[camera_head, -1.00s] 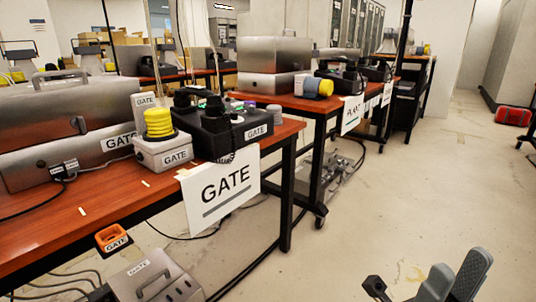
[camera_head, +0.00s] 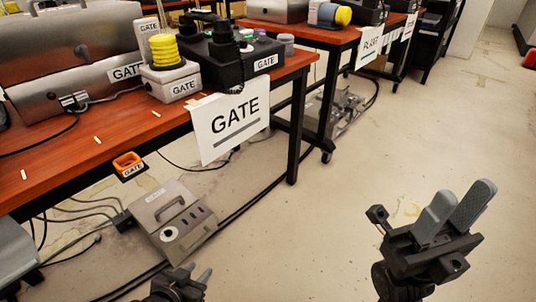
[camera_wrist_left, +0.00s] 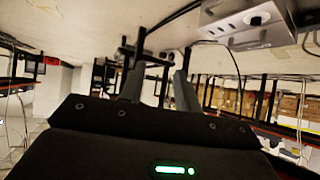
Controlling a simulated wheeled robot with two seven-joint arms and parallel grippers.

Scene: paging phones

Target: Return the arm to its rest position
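My left gripper (camera_head: 196,273) shows at the bottom edge of the head view, low over the floor in front of the desk. In the left wrist view its two fingers (camera_wrist_left: 158,82) stand apart with nothing between them. My right gripper (camera_head: 466,192) is at the lower right of the head view, over bare floor. Its two grey fingers are spread and empty. Both grippers are clear of the desk (camera_head: 62,168) and touch nothing that I can see.
The desk holds a GATE phone base (camera_head: 238,62) and a grey box with a yellow knob (camera_head: 165,50). A GATE sign (camera_head: 232,122) hangs at its front edge. A grey metal box (camera_head: 172,222) with cables stands on the floor near my left gripper. Floor at right is clear.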

